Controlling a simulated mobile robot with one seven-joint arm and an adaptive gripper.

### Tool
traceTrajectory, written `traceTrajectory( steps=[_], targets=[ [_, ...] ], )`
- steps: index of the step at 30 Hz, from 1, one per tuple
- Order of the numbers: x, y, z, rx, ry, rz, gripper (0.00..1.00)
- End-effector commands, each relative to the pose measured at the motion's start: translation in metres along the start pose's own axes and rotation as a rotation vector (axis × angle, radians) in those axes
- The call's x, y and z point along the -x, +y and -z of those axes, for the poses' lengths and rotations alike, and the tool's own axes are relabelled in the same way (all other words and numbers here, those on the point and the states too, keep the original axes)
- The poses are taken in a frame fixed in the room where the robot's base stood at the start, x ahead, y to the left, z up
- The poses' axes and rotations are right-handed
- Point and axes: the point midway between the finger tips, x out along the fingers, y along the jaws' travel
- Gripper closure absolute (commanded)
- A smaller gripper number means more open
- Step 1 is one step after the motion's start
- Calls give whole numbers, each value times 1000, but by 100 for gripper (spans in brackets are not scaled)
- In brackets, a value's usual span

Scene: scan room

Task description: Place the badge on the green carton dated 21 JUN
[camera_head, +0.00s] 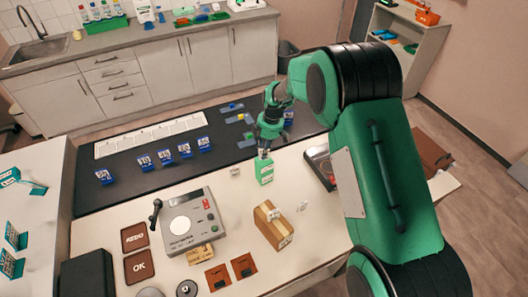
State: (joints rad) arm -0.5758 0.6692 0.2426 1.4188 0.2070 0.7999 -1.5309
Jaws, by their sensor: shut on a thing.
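A green carton (265,173) with a white label stands upright on the white table, just below my gripper (265,149). My gripper points down and is shut on a small white piece (263,154) at the carton's top. I cannot tell whether this piece is the badge or whether it touches the carton. The dates on both labels are too small to read.
Several blue stands with white cards (185,150) stand on the dark mat (130,190). A grey machine (188,222), a brown box (272,225), REDO (134,236) and OK (140,266) trays occupy the front. A small white block (235,171) lies left of the nearer carton.

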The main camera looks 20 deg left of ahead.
Motion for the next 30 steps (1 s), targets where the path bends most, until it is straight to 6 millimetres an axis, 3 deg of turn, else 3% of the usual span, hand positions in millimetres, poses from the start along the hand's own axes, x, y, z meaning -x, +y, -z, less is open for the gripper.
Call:
traceTrajectory(
  steps=[15, 16, 18, 30],
  targets=[
    [-8, 0, -1, 1, 0, -1, 100],
    [-7, 0, -1, 1, 0, -1, 79],
    [-7, 0, -1, 1, 0, -1, 65],
    [-5, 0, -1, 1, 0, -1, 64]
  ],
)
